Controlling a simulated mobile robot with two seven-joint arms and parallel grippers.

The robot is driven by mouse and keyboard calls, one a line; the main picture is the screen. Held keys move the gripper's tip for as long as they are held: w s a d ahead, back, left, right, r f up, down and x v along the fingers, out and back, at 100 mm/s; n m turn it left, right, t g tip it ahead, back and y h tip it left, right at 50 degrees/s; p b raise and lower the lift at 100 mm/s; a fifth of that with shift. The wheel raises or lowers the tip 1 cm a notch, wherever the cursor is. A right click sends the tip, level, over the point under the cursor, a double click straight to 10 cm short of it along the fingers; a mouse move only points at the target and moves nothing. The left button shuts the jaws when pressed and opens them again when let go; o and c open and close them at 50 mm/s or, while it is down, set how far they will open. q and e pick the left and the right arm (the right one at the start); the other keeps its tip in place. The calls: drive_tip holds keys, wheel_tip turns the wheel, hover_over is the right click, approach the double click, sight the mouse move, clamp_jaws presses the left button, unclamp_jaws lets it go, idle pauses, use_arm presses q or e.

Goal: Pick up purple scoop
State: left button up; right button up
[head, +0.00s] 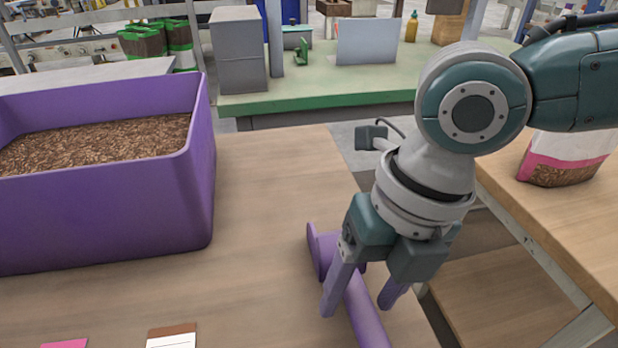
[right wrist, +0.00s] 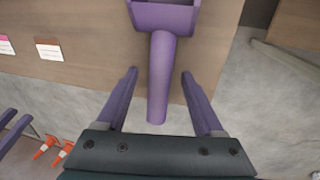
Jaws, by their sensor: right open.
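The purple scoop (head: 366,312) lies on the wooden table near its right edge, with its handle toward the front. In the right wrist view the scoop's handle (right wrist: 161,75) runs down from its bowl (right wrist: 163,17) and reaches past the table edge. My right gripper (head: 358,305) is open, with its purple fingers on either side of the handle. The right wrist view also shows the right gripper's fingertips (right wrist: 159,73) apart, with gaps to the handle on both sides. In the head view the gripper partly hides the scoop. My left gripper is not in the head view.
A large purple bin (head: 110,205) full of brown pellets stands on the left of the table (head: 265,250). Two cards (head: 172,337) lie at the front edge. A pellet bag (head: 565,158) stands on another table at the right. Bare wood lies between bin and scoop.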

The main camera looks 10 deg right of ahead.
clamp_jaws()
idle(0.5)
